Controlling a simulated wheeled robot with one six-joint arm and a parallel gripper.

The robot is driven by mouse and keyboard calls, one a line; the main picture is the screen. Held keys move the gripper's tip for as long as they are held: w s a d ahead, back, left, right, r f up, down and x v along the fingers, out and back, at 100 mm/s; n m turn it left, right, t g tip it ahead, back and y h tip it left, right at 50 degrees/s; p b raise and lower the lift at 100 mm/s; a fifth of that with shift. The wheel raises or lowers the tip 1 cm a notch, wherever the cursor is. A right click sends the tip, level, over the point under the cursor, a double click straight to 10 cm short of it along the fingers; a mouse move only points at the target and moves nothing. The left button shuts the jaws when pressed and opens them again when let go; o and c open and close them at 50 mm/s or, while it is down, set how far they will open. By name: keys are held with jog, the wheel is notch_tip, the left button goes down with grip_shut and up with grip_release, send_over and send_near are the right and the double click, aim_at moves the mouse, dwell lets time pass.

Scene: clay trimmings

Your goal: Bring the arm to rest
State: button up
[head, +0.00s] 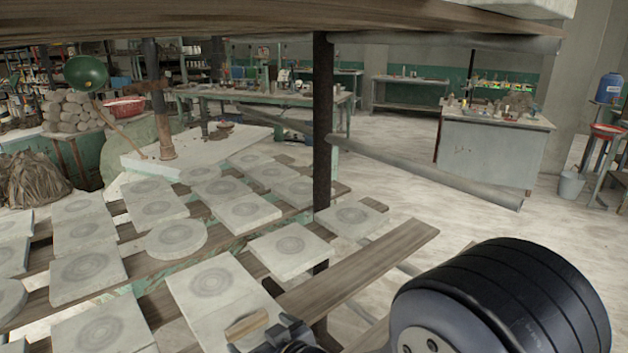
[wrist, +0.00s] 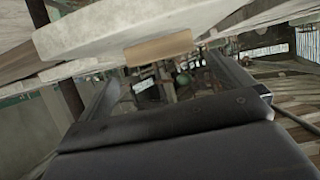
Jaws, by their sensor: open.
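My arm shows at the lower right of the head view as a thick black ribbed link. My gripper (head: 283,340) is partly cut off by the bottom edge there. In the wrist view my gripper (wrist: 168,88) has its two dark fingers spread apart, with nothing held between them. A small tan wooden block (head: 247,324) lies on a pale square slab right beside the gripper. The block also shows in the wrist view (wrist: 158,50), above and beyond the fingers. I cannot tell whether gripper and block touch.
Many pale slabs with ring marks (head: 210,284) lie on wooden planks (head: 361,262) ahead and left. A dark upright post (head: 322,130) stands mid-view, under a wooden shelf (head: 230,22) overhead. A grey cabinet (head: 488,155) stands far right. Open floor (head: 400,150) lies beyond the post.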

aim_at(249, 324)
jog(key=shift+p+x, duration=0.6)
jog(key=shift+x, duration=3)
jog(key=shift+r, duration=0.1)
